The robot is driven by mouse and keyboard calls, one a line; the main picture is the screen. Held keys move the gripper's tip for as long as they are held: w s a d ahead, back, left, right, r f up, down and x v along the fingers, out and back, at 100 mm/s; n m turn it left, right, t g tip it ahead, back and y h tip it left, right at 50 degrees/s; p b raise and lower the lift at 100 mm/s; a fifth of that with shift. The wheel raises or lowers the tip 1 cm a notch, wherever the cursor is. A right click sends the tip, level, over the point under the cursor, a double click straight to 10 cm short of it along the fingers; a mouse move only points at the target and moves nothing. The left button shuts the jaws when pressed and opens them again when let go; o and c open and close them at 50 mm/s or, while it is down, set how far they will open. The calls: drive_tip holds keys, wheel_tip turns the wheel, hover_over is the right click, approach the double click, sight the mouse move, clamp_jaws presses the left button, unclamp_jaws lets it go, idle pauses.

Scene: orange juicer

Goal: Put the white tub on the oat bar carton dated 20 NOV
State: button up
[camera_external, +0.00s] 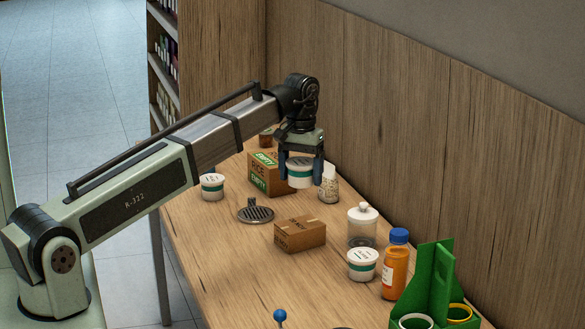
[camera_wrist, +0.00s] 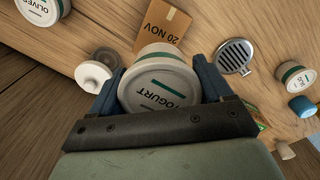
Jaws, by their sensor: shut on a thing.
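My gripper (camera_external: 301,181) is shut on a white tub (camera_external: 299,170) with a green band and holds it above the table. In the wrist view the tub's lid (camera_wrist: 158,92) reads YOGURT, between the two blue fingers. The small brown carton (camera_external: 300,235) stands on the table, nearer the external camera than the held tub and apart from it. In the wrist view the carton (camera_wrist: 165,30) shows 20 NOV, just beyond the tub, which hides part of that view. The carton's top looks bare.
A larger rice box (camera_external: 266,175) marked EMPTY stands behind. A drain grate (camera_external: 256,211) and another white tub (camera_external: 212,187) are to the left. A lidded jar (camera_external: 361,229), an olives tub (camera_external: 362,264) and an orange bottle (camera_external: 396,265) stand right of the carton.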

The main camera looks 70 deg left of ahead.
sight(300, 224)
drive_tip(key=shift+s+d+f+m, duration=0.1)
drive_tip(key=shift+s+f+m, duration=0.05)
drive_tip(key=shift+m, duration=0.15)
drive_tip(key=shift+f, duration=4.9)
drive_tip(key=shift+f, duration=0.15)
drive_tip(key=o, duration=1.1)
drive_tip(key=shift+c, duration=0.2)
wheel_tip(300, 224, up, 12)
drive_tip(key=shift+r, duration=0.2)
